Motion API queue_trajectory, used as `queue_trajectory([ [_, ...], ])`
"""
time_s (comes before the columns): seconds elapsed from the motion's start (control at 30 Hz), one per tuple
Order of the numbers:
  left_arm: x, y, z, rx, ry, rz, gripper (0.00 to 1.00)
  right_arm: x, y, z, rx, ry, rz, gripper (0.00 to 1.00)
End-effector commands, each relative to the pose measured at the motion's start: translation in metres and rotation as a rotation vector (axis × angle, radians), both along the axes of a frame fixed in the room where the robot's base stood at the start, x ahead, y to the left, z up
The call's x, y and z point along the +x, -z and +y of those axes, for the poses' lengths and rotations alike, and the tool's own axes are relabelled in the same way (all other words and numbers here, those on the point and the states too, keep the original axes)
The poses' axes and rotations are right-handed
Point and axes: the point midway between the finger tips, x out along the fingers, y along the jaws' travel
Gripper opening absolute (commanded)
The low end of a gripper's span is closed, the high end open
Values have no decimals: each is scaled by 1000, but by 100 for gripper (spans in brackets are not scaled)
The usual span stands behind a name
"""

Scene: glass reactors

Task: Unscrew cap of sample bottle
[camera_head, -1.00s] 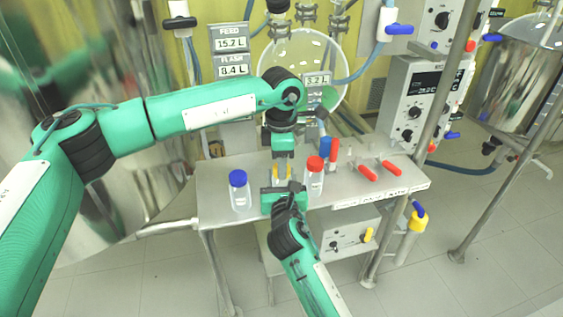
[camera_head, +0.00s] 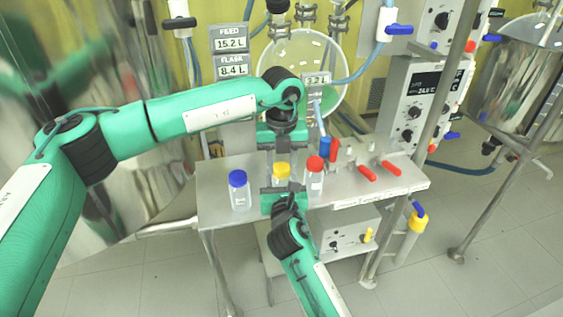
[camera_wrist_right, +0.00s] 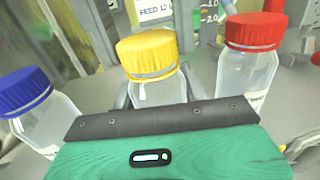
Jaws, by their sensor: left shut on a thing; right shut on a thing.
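The sample bottle is clear with a yellow cap (camera_head: 282,170) and stands on the steel table between two other bottles. In the right wrist view the yellow cap (camera_wrist_right: 147,52) sits on the bottle's neck (camera_wrist_right: 158,91). My right gripper (camera_head: 283,187) is shut around the clear bottle body from the front, below the cap. My left gripper (camera_head: 281,158) comes down from above and is shut on the yellow cap. Its fingertips are small and hard to make out there. The right gripper's body hides the bottle's lower part.
A blue-capped bottle (camera_head: 239,190) stands close on the left and a red-capped bottle (camera_head: 313,178) close on the right. Red-handled valves (camera_head: 367,173) lie further right. The table (camera_head: 215,178) has bare room at its left end.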

Motion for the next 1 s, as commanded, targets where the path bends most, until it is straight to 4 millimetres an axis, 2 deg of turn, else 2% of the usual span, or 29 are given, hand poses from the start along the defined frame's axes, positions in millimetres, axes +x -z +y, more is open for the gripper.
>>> queue_trajectory([
  [0.2, 1, -1, 0, -1, -314, -1, 10, 0, 0, 0, 0, 0, 1, 0],
  [0.33, 1, -1, 0, -1, -426, -1, 10, 0, 0, 0, 0, 0, 1, 0],
  [1.0, 1, -1, 0, -1, -431, -2, 10, 0, 0, 0, 0, 0, 1, 0],
])
